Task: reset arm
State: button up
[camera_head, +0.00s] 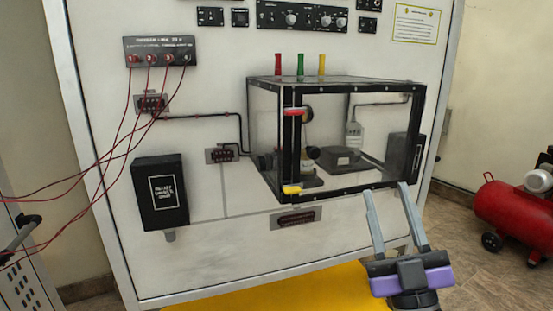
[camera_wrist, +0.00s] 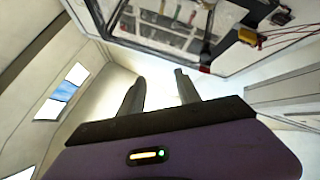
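My gripper (camera_head: 394,192) is in the lower right of the head view, in front of the trainer panel (camera_head: 230,250). Its two grey fingers point up and stand apart with nothing between them. The fingertips appear just below the lower right edge of the clear box (camera_head: 350,185); I cannot tell how far in front of it they are. In the wrist view my gripper (camera_wrist: 158,75) also shows both fingers apart and empty, with part of the trainer (camera_wrist: 175,35) beyond them at the top.
The clear black-framed box juts from the panel, with red, green and yellow pieces (camera_head: 300,64) on top. A black box (camera_head: 160,192) is mounted at left. Red cables (camera_head: 122,125) hang at the left. A red compressor (camera_head: 510,215) stands on the floor at right.

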jog(key=s+d+f+m+g+h+p, duration=0.2)
jog(key=s+f+m+g+h, duration=0.5)
jog(key=s+f, duration=0.95)
jog(key=s+f+g+y, duration=0.1)
jog(key=s+f, duration=0.4)
jog(key=s, duration=0.6)
jog(key=s+f+g+p, duration=0.1)
jog(key=s+f+g, duration=0.3)
jog(key=s, duration=0.7)
jog(key=shift+s+d+f+y, duration=0.25)
jog(key=shift+f+y, duration=0.1)
jog(key=shift+y, duration=0.05)
